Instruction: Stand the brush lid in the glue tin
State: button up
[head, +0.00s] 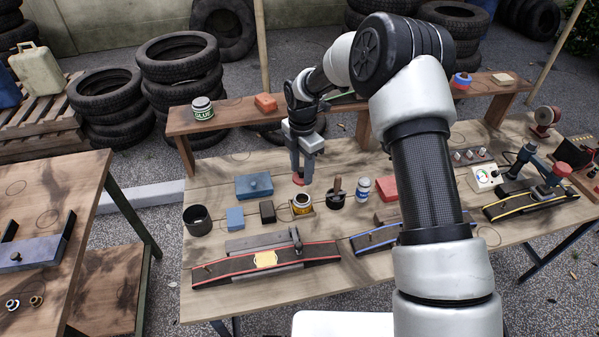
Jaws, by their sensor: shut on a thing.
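My gripper (300,176) points down over the middle of the workbench, shut on a small red thing (299,181) that looks like the brush lid. Its lower part is small and hard to make out; no brush can be told apart. Just below it in the picture, an open tin (302,209) with a yellow label and brown inside stands upright on the bench, and looks like the glue tin. The held thing appears above and apart from it.
A dark cup (336,201) with a handle sticking out stands right of the open tin, then a blue-white jar (362,189). Left are a blue box (254,186), small blocks (235,218) and a black can (197,220).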

jog(key=shift+w+d+f, duration=0.1)
jog(key=shift+w+f, duration=0.05)
jog(key=shift+f+b, duration=2.7)
jog(key=shift+f, duration=1.55)
jog(key=shift+f+b, duration=0.55)
jog(key=shift+b, duration=0.1)
jog(key=o, duration=1.6)
jog(key=shift+r, duration=0.15)
jog(key=shift+r+p, duration=1.95)
jog(key=shift+r, duration=1.45)
